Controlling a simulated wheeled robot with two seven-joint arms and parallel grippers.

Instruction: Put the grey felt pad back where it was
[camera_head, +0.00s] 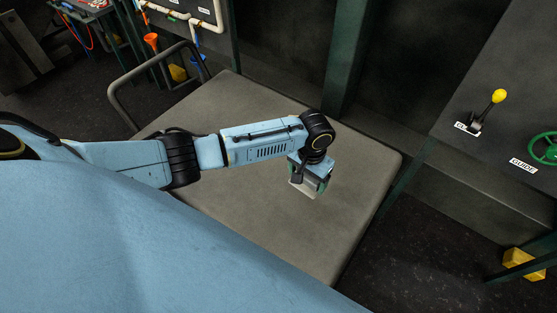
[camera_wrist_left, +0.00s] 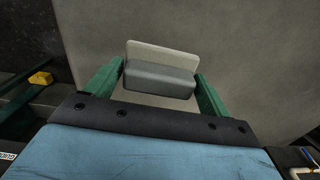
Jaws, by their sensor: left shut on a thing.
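The grey felt pad (camera_head: 303,191) is at the tip of my left gripper (camera_head: 310,179), over the grey cart top (camera_head: 260,225). In the left wrist view the pad (camera_wrist_left: 160,80) sits between the two green fingers of my left gripper (camera_wrist_left: 161,74), which is shut on it. It looks like a small block with a pale face and a darker grey face. I cannot tell whether the pad touches the cart top or hangs above it. My right gripper is not in view.
The cart top is bare around the gripper. A cart handle (camera_head: 112,100) rises at its left. A dark panel at the right carries a yellow-knobbed lever (camera_head: 498,97), a green handwheel (camera_head: 545,149) and a GUIDE label (camera_head: 523,165). A dark green post (camera_head: 347,65) stands behind the cart.

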